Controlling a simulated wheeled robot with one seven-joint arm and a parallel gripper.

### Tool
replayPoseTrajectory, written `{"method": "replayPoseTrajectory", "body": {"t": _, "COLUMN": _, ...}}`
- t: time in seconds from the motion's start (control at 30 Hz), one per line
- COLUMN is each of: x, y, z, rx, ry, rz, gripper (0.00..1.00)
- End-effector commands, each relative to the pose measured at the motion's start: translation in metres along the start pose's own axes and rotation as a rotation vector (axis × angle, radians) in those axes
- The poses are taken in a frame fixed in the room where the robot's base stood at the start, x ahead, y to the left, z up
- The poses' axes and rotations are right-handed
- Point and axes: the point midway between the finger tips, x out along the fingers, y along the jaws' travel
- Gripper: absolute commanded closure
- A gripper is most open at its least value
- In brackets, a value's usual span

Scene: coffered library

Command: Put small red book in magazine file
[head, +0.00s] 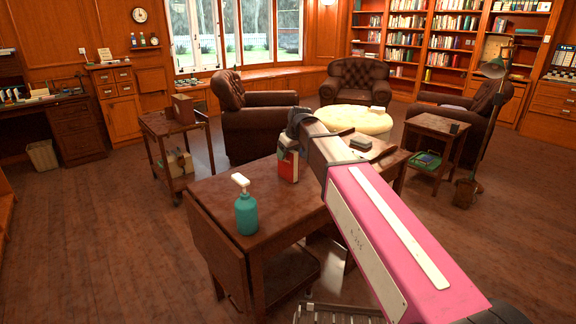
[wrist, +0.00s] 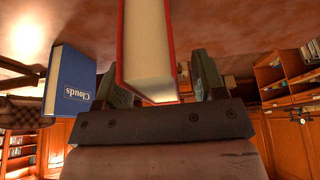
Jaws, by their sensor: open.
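The small red book (head: 287,166) stands upright on the brown table (head: 230,196), its upper part partly covered by my gripper in the head view. In the wrist view the red book (wrist: 147,50) shows its pale page edges between the two fingers of my gripper (wrist: 163,80). The gripper is open, with a finger on either side of the book. A blue book marked "Clouds" (wrist: 70,82) stands just outside the left finger in the wrist view. A reddish-brown box (head: 183,109) sits on the cart at left; I cannot tell whether it is the magazine file.
A small dark object (head: 360,144) lies to the right. The two-tier cart (head: 163,124) has boxes on its lower shelf. Leather armchairs and a cream ottoman (head: 352,120) stand behind. Open floor lies left.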

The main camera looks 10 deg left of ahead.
Motion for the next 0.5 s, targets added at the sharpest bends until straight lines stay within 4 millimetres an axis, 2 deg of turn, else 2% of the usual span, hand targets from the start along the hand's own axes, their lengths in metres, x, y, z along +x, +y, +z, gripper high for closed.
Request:
{"method": "replayPoseTrajectory", "body": {"t": 0.2, "x": 0.0014, "y": 0.0001, "z": -0.0001, "rx": 0.000, "ry": 0.001, "rz": 0.001, "gripper": 0.36}}
{"method": "replayPoseTrajectory", "body": {"t": 0.27, "x": 0.0013, "y": 0.0001, "z": -0.0001, "rx": 0.000, "ry": 0.001, "rz": 0.001, "gripper": 0.52}}
{"method": "replayPoseTrajectory", "body": {"t": 0.4, "x": 0.0012, "y": 0.0001, "z": 0.0000, "rx": 0.000, "ry": 0.001, "rz": 0.000, "gripper": 0.98}}
{"method": "replayPoseTrajectory", "body": {"t": 0.5, "x": 0.0010, "y": 0.0002, "z": -0.0002, "rx": 0.000, "ry": 0.001, "rz": 0.001, "gripper": 1.00}}
